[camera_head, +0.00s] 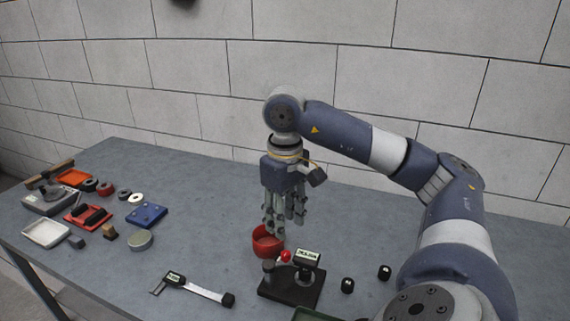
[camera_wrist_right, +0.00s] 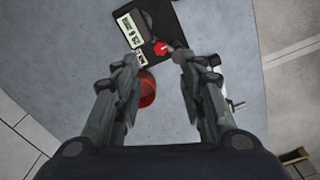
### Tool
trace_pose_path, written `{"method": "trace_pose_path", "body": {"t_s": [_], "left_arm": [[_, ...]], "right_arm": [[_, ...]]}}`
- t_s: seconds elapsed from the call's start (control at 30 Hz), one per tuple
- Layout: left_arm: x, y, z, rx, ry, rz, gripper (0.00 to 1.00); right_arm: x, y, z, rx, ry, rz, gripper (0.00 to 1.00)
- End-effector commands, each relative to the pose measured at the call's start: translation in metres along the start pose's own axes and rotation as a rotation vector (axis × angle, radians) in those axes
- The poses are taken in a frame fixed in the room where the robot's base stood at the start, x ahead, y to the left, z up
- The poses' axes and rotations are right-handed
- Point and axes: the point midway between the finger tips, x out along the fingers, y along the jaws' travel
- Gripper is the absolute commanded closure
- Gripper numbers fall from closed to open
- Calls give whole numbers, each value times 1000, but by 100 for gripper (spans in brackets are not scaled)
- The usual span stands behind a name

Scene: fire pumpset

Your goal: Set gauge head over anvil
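The gauge stand (camera_head: 290,288) has a black base on the table, with a dark post at its left and a gauge head (camera_head: 307,258) with a digital display at its upper right. A red knob (camera_head: 286,256) sits beside the head. The anvil cannot be made out clearly. My right gripper (camera_head: 284,222) points down above and behind the stand. In the wrist view its fingers (camera_wrist_right: 155,65) are spread and empty, with the red knob (camera_wrist_right: 161,48) and gauge head (camera_wrist_right: 131,28) beyond the fingertips. My left gripper is not in view.
A red cup (camera_head: 266,241) stands under my right gripper, behind the stand. A digital caliper (camera_head: 195,288) lies to the left. Two small black parts (camera_head: 347,285) stand to the right. Trays, a blue block (camera_head: 147,215) and rings crowd the table's left end.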

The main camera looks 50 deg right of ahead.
Motion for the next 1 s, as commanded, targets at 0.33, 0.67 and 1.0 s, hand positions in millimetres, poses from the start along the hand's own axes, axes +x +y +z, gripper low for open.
{"method": "trace_pose_path", "body": {"t_s": [0.33, 0.67, 1.0], "left_arm": [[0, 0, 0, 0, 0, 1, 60], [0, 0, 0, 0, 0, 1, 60], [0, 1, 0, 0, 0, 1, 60]], "right_arm": [[-27, 0, 0, -1, 2, -1, 62], [-32, 0, 0, -1, 0, 0, 62], [-32, 0, 0, -1, -1, 0, 62]]}}
